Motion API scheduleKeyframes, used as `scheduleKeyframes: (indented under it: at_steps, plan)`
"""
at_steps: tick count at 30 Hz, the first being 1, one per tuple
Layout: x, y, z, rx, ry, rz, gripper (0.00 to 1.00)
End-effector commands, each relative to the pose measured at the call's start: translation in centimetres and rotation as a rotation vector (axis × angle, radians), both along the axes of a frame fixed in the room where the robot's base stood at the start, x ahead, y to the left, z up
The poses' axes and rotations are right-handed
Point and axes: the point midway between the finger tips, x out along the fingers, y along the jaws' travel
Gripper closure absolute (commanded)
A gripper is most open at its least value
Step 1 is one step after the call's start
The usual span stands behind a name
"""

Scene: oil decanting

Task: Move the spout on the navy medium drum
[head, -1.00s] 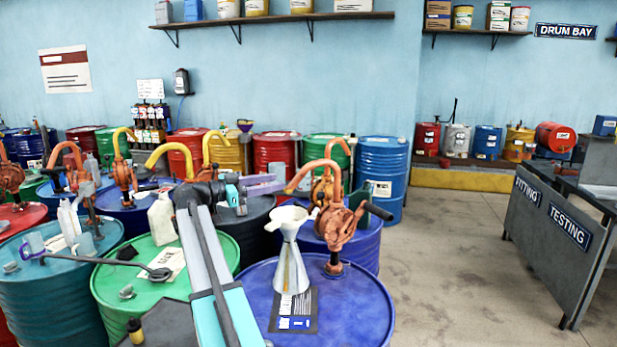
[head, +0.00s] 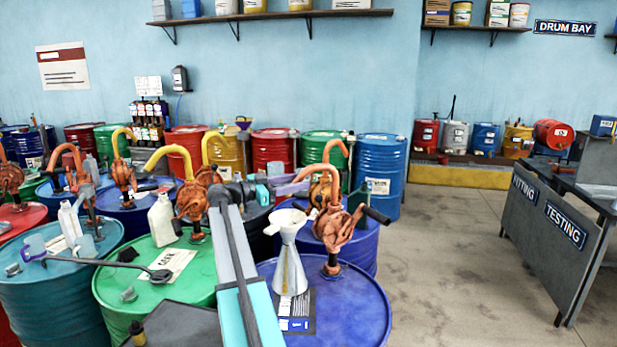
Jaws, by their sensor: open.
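Several blue drums carry pumps; I cannot tell for certain which one is the navy medium drum. The front blue drum (head: 362,304) bears a rusty orange pump (head: 332,232) whose curved orange spout (head: 318,170) arches up and bends left. Another dark blue drum (head: 362,244) stands just behind it, with its own pump and orange spout (head: 336,146). My gripper (head: 284,188) is open and appears empty. It is at the end of my arm, left of the front pump's spout in the picture. Whether it touches the spout cannot be told.
A metal funnel (head: 290,262) stands on the front drum, close below my gripper. Left are a green drum (head: 190,268) with a yellow-spouted pump (head: 168,153), a white jug (head: 162,220) and a teal drum (head: 55,285). Open floor (head: 450,260) lies right, before a grey bench (head: 560,225).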

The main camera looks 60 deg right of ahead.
Motion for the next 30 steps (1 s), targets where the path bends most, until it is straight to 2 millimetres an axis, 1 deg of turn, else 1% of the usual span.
scheduleKeyframes:
  at_steps: [3,9,15,23,30]
  plan:
    - [-0.9,-1.5,0.2,0.001,0.002,-0.001,0.58]
    - [-2.0,-3.3,0.2,0.000,0.000,0.000,0.58]
    - [-2.4,-4.0,0.0,0.000,0.000,-0.001,0.58]
    - [-2.5,-4.0,0.0,0.000,0.000,-0.001,0.58]
    - [-2.5,-4.0,0.0,0.000,0.000,-0.001,0.99]
